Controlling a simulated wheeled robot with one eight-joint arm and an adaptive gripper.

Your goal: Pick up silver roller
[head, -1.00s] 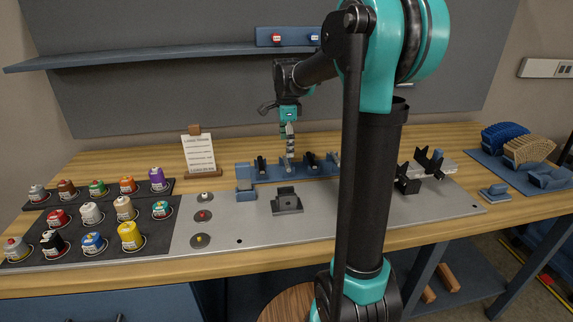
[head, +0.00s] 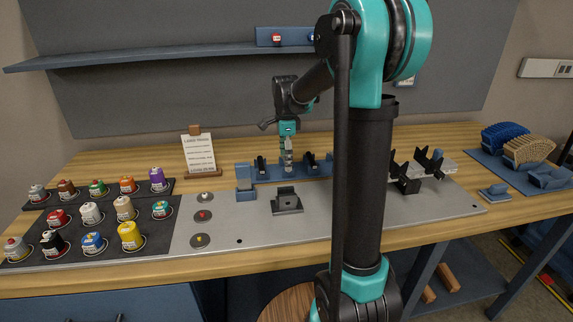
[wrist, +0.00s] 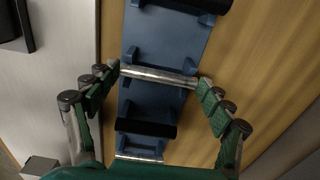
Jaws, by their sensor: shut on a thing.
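A silver roller (wrist: 158,76) lies across the blue rack (wrist: 165,40) in the wrist view. My gripper (wrist: 157,77) is shut on it, with one green-padded finger at each end. I cannot tell whether the roller is clear of the rack's supports. A second silver bar (wrist: 139,158) lies lower on the rack, partly hidden by my gripper's palm. In the head view, my gripper (head: 287,170) points down over the rack (head: 265,176), and the held roller is too small to make out there.
Black rollers (wrist: 146,128) lie on the rack beside the held one. A sign (head: 199,155) stands left of the rack. A dark block on a plate (head: 286,201) stands in front. Several spools (head: 130,235) fill the left tray. Black V-shaped holders (head: 407,178) stand at right.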

